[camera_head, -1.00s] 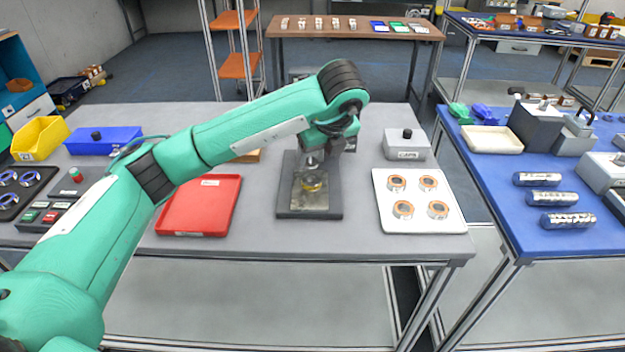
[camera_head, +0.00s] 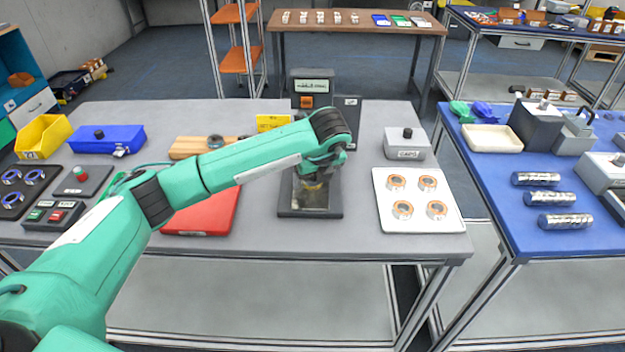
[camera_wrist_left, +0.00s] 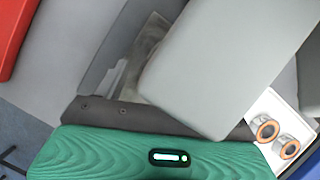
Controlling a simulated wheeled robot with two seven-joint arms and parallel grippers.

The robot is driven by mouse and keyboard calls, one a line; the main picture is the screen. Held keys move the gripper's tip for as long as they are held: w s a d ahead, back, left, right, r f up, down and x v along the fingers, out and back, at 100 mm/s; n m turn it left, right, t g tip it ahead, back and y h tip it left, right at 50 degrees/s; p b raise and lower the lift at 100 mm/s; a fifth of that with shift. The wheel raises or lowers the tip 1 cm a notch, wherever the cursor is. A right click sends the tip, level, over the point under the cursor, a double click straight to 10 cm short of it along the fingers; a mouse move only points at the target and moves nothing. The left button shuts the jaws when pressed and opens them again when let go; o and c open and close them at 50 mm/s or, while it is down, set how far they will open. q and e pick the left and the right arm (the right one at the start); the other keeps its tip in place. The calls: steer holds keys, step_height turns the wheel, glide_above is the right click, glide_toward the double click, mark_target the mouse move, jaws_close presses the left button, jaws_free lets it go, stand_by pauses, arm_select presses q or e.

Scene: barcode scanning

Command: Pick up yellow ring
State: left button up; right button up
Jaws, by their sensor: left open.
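My left gripper (camera_head: 316,178) is low over the dark fixture plate (camera_head: 290,207) in the middle of the table, pointing down. It is open, and no held thing shows in it. The yellow ring is almost wholly hidden behind the gripper in the head view, so I cannot tell whether the fingers touch it. In the left wrist view a big grey part of the gripper covers the middle, and the plate (camera_wrist_left: 125,75) shows beside it. The ring does not show there. My right gripper is in neither view.
A red tray (camera_head: 205,217) lies left of the plate. A white tray (camera_head: 418,185) with several copper-coloured rings lies right. A grey box labelled CAPS (camera_head: 405,145) stands behind it. A dark device (camera_head: 311,88) stands at the back. The front table strip is clear.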

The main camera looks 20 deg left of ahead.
arm_select(q)
steer(key=c, duration=1.1)
steer(key=shift+c, duration=0.9)
steer(key=shift+r, duration=0.1)
